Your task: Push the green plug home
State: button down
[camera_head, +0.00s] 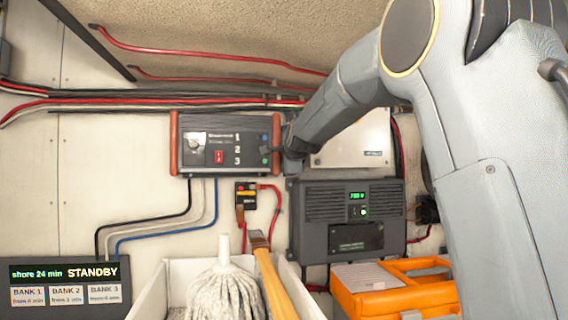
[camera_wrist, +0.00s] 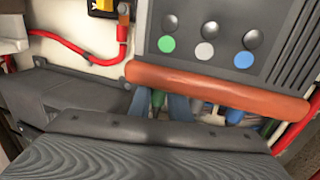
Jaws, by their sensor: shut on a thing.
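The dark control box (camera_head: 213,160) hangs on the wall between two orange-brown side rails, with numbers 1, 2 and 3 on its face. In the wrist view its face (camera_wrist: 190,65) shows green, white and blue dots, each beside a dark round knob. My gripper (camera_head: 284,148) is at the box's right edge. In the wrist view my gripper (camera_wrist: 159,105) is shut on the green plug (camera_wrist: 158,98), just beside the orange-brown rail (camera_wrist: 215,88). A blue plug (camera_wrist: 235,115) sits further along the rail. The rail hides how deep the green plug sits.
A dark charger unit (camera_head: 350,218) and a pale box (camera_head: 352,140) are right of the control box. Below stand a white bin (camera_head: 152,297) with a mop (camera_head: 224,285) and an orange case (camera_head: 385,293). A display (camera_head: 65,285) reads STANDBY. Red cables run above.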

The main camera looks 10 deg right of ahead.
jog(key=shift+a+p, duration=0.4)
jog(key=shift+p, duration=0.05)
dwell(0.4)
